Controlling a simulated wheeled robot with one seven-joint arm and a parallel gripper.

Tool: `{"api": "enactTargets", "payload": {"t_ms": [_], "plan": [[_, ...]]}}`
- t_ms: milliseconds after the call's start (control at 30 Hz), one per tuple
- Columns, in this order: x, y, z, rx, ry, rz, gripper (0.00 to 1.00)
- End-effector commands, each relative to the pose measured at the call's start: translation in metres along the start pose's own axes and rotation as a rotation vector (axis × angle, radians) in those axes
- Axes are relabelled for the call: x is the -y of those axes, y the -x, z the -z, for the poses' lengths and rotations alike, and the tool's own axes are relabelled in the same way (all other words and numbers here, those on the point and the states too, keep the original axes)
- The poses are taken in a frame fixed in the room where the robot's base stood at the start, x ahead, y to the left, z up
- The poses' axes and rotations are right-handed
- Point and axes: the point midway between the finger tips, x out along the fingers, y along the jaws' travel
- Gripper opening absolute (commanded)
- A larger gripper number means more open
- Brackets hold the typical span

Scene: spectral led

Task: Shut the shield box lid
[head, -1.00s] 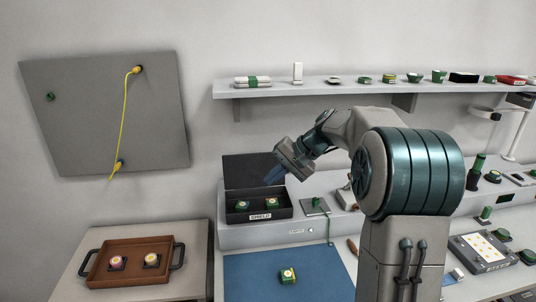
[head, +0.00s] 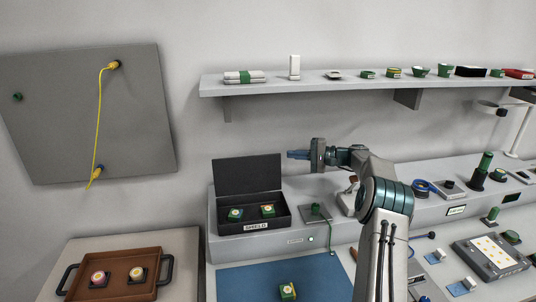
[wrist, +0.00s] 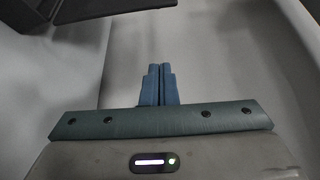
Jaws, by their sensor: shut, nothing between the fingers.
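The shield box (head: 268,228) is a black open box with a SHIELD label on its front, standing on the grey raised ledge. Its lid (head: 246,174) stands up at the back, open. Two small green parts with yellow tops sit inside. My gripper (head: 290,154) points left, just right of the lid's upper right corner; I cannot tell whether it touches. In the wrist view, its blue fingers (wrist: 158,85) are together and hold nothing. A dark panel (wrist: 60,10) at the upper left of that view looks like part of the lid.
A wall shelf (head: 320,86) with small items runs above my gripper. A grey plate with a green part (head: 316,211) lies right of the box. A blue mat (head: 260,285) lies in front, and a brown tray (head: 118,262) at the left.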

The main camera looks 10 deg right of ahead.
Motion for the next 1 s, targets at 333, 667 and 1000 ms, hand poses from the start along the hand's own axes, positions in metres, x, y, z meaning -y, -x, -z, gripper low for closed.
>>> {"api": "enactTargets", "payload": {"t_ms": [333, 667, 1000], "plan": [[0.003, -0.058, -0.005, 0.016, 0.0, 0.0, 0.0], [0.003, -0.101, -0.009, 0.005, -0.001, 0.0, 0.0], [0.002, -0.092, -0.033, 0.005, 0.001, 0.001, 0.0]]}}
